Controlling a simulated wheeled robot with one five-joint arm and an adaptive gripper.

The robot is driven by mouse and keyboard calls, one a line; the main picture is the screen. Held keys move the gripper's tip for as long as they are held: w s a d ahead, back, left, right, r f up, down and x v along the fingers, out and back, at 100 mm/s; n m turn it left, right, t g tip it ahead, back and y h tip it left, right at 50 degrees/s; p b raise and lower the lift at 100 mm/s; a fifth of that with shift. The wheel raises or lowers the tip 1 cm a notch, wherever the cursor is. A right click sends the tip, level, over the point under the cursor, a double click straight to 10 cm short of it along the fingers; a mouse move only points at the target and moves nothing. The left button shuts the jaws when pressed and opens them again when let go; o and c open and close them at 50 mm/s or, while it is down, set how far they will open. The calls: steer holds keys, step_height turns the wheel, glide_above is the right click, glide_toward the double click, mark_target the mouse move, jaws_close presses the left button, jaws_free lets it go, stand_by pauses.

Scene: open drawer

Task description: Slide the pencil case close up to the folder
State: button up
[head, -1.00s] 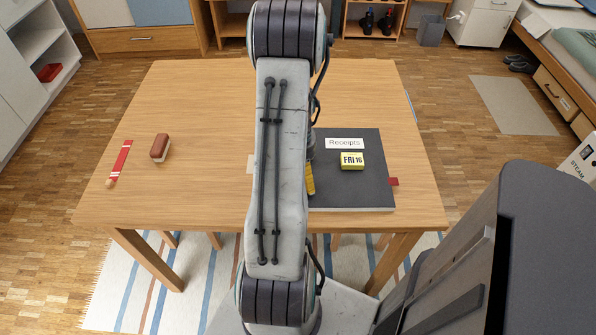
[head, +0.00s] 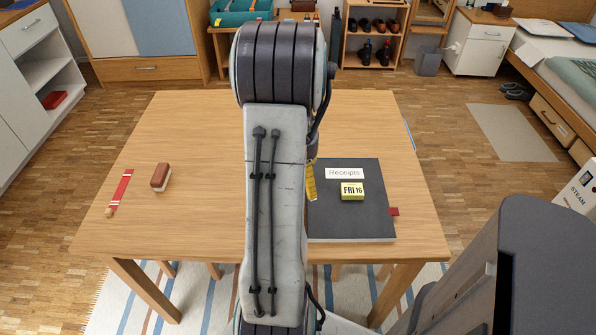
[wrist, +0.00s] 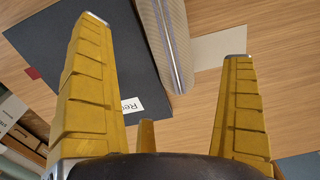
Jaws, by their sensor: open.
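The folder (head: 375,220) is a dark grey flat rectangle with a "Receipts" label, lying on the right part of the table; it also shows in the wrist view (wrist: 75,55). A rounded, pale striped case with a grey strip, which I take as the pencil case (wrist: 157,30), lies beside the folder's edge in the wrist view. Whether they touch, I cannot tell. My arm hides the case in the head view. My gripper (wrist: 160,40) is open. Its yellow fingers appear on either side of the case, one over the folder, one over the table. One finger shows in the head view.
A yellow "FRI 16" block (head: 352,191) sits on the folder. A red tab (head: 394,211) sticks out at its right. A pale flat card (wrist: 219,53) lies beyond the case. The table's left-centre is clear.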

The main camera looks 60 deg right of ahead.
steer(key=shift+r, duration=0.9)
steer(key=shift+g+y, duration=0.3)
steer(key=shift+y, duration=0.4)
steer(key=a, duration=0.1)
steer(key=s+a+f, duration=0.1)
steer(key=a, duration=0.1)
steer(key=s+a+f, duration=0.1)
steer(key=a, duration=0.1)
steer(key=shift+a, duration=0.1)
steer(key=shift+s+a+r, duration=0.15)
steer(key=shift+a+r, duration=0.05)
steer(key=shift+a, duration=0.35)
steer(key=shift+s+a+r, duration=0.15)
steer(key=shift+a, duration=0.4)
steer(key=w+a+r+n+t+p, duration=0.1)
steer(key=a+r+n, duration=0.3)
steer(key=a, duration=0.4)
steer(key=w+a+r+n+t+h+p, duration=0.1)
steer(key=w+a+r+n, duration=0.3)
steer(key=a, duration=0.5)
steer(key=w+a+r+n+t+p, duration=0.2)
steer(key=a+r+n, duration=0.3)
steer(key=a+r, duration=0.3)
steer(key=shift+w+a+p, duration=0.15)
steer(key=shift+a+p, duration=0.45)
steer(key=shift+p, duration=0.05)
